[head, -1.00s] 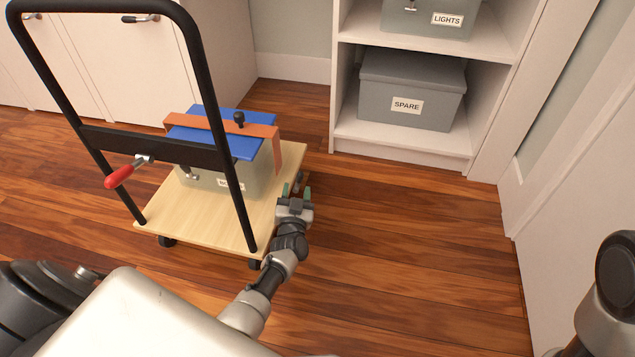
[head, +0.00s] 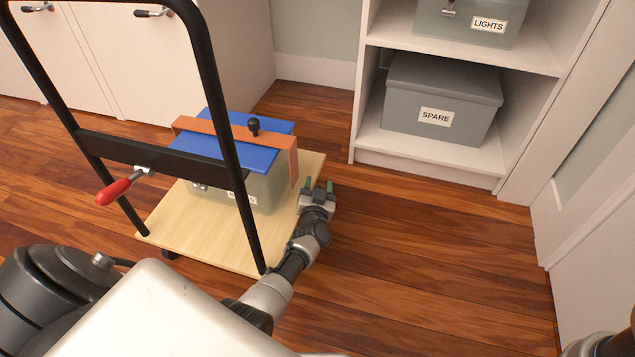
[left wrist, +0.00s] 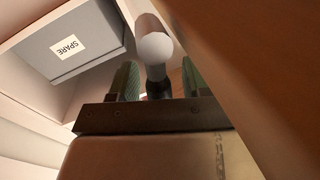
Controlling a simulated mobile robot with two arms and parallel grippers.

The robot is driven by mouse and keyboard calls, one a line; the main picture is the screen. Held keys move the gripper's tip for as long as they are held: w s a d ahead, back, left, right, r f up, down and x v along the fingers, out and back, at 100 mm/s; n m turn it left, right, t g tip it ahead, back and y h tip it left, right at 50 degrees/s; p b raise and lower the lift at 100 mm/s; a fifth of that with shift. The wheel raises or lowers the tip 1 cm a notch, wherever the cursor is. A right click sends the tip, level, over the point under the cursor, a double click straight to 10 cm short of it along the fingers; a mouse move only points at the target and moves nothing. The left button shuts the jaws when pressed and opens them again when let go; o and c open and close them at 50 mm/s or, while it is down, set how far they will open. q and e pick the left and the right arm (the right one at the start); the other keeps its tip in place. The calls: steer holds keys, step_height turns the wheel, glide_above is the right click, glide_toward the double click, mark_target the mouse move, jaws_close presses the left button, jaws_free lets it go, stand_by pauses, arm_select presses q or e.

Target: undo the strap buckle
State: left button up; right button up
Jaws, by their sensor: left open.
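An orange strap (head: 215,129) runs over a blue lid (head: 262,157) on a greenish-grey box (head: 262,195), which stands on a wooden trolley (head: 215,237). A black knob (head: 254,126) stands up from the strap on top. The strap's right end hangs down the box's side. My left gripper (head: 319,186) is open beside that end, at the trolley's right edge. In the left wrist view a pale round-ended knob (left wrist: 155,48) on a dark stem shows between the open fingers (left wrist: 157,82). I cannot tell whether they touch it. No buckle is clearly visible in the head view. My right gripper is out of view.
The trolley's black handle frame (head: 225,100) rises in front of the box, with a red-handled lever (head: 115,191) on its crossbar. A shelf unit (head: 430,165) at the back holds a grey SPARE box (head: 470,105) and a LIGHTS box (head: 460,30). The floor right of the trolley is clear.

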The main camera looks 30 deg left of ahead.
arm_select(q)
steer(key=shift+r, duration=0.1)
steer(key=shift+c, duration=0.2)
jaws_close()
steer(key=shift+d, duration=0.1)
steer(key=shift+w+d+f+m+t, duration=0.1)
steer(key=shift+d+f+m+t, duration=0.25)
steer(key=shift+m, duration=0.9)
steer(key=shift+w+d+f+m+t, duration=0.15)
steer(key=shift+d+m, duration=0.4)
steer(key=shift+m, duration=0.65)
steer(key=shift+w+d+f+m+t, duration=0.1)
steer(key=shift+d+f+m+t, duration=0.25)
steer(key=shift+m, duration=0.9)
steer(key=shift+d, duration=0.1)
steer(key=shift+o, duration=0.2)
jaws_free()
